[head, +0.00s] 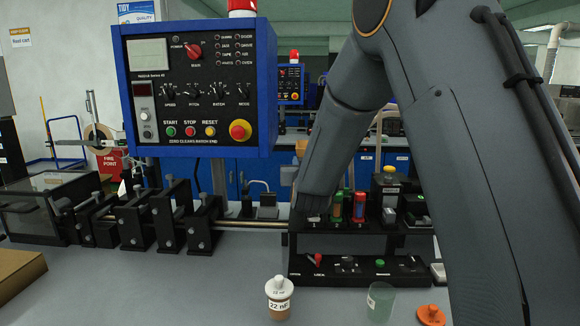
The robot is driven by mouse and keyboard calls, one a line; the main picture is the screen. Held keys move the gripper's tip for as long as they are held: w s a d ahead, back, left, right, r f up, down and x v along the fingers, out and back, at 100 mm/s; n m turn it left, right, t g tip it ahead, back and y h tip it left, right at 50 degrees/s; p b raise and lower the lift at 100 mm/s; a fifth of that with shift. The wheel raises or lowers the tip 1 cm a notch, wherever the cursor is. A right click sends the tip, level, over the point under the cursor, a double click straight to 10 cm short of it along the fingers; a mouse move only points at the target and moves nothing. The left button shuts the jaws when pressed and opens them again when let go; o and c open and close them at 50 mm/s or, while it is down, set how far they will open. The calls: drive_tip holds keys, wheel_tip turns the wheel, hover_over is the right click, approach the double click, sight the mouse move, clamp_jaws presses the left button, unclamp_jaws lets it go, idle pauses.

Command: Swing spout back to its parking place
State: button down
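My grey arm (345,130) comes in from the upper right and bends down toward the black rack (375,243) on the grey bench. Its lower end is at the left of the rack, near the label "1". My gripper's fingers cannot be made out; they seem hidden behind or merged with the arm's dark lower end. I cannot pick out the spout or its parking place with certainty; they may be behind my arm. A steel rod (250,224) runs from the black clamp blocks (165,215) to the rack's left side.
A blue control panel (195,90) stands at the back left. In front of the rack are a lidded jar (279,305) marked "22 nF", a clear greenish cup (380,301) and an orange cap (431,314). A cardboard box (18,275) is at left; the front-middle bench is clear.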

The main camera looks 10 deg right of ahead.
idle(0.4)
drive_tip(key=c, duration=1.7)
unclamp_jaws()
drive_tip(key=shift+s+a+b, duration=0.2)
drive_tip(key=shift+s+b, duration=0.65)
drive_tip(key=shift+s, duration=3.05)
